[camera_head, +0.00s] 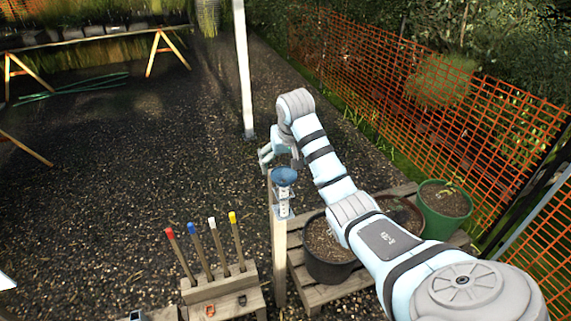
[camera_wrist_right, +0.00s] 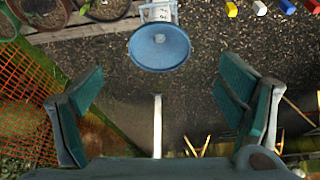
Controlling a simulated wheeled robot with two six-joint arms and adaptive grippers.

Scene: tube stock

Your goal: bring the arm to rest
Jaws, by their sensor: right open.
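My right arm reaches in from the lower right of the head view. Its gripper (camera_head: 279,160) is just behind and above a blue round funnel-like top (camera_head: 285,175) on a wooden post (camera_head: 279,262). A clear, marked tube (camera_head: 284,205) is below the blue top. In the right wrist view, the fingers of my right gripper (camera_wrist_right: 160,82) are spread wide with nothing between them. The blue top (camera_wrist_right: 160,47) shows there beyond the fingertips, apart from them. My left gripper is not in view.
Several stakes with coloured tips (camera_head: 204,250) stand in a wooden block (camera_head: 222,292) left of the post. A black pot (camera_head: 327,262) and a green pot (camera_head: 443,212) stand on a pallet to the right. A white pole (camera_head: 244,70) and orange fence (camera_head: 400,80) are beyond; open gravel lies left.

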